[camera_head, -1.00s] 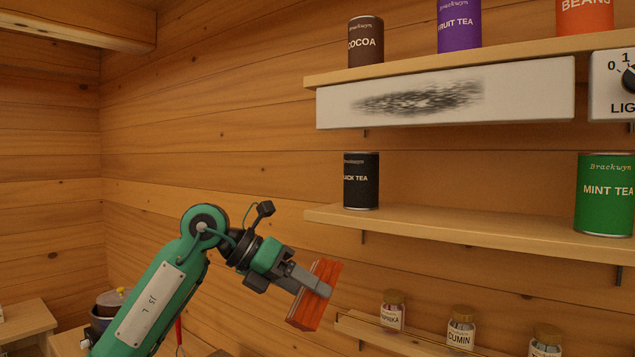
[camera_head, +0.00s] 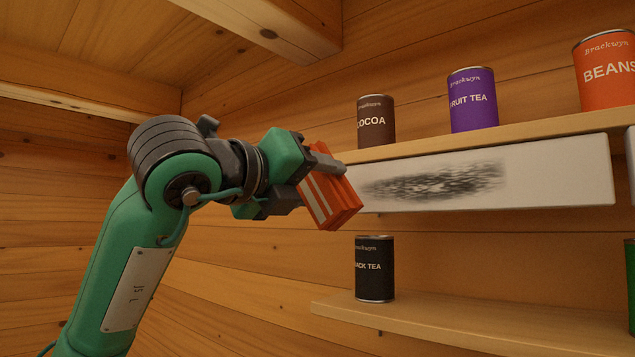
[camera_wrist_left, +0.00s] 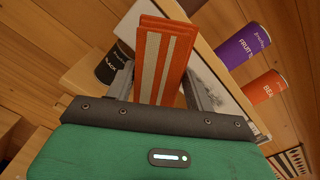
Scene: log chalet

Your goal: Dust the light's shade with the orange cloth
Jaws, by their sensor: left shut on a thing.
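The orange cloth (camera_head: 330,199), folded with pale stripes, is in my left gripper (camera_head: 327,170), which is shut on it. The cloth also shows upright between the fingers in the left wrist view (camera_wrist_left: 163,62). The light's shade (camera_head: 545,177) is a long white panel under the upper shelf, with a dark sooty smudge (camera_head: 435,184) on its left and middle part. The cloth is at the panel's left end and overlaps it in the head view; I cannot tell whether they touch. My right gripper is not in view.
The upper shelf (camera_head: 480,133) bears cocoa (camera_head: 376,121), fruit tea (camera_head: 472,100) and beans (camera_head: 606,70) tins just above the panel. A black tea tin (camera_head: 375,268) stands on the lower shelf (camera_head: 450,322), below the cloth. A ceiling beam (camera_head: 270,25) is above my arm.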

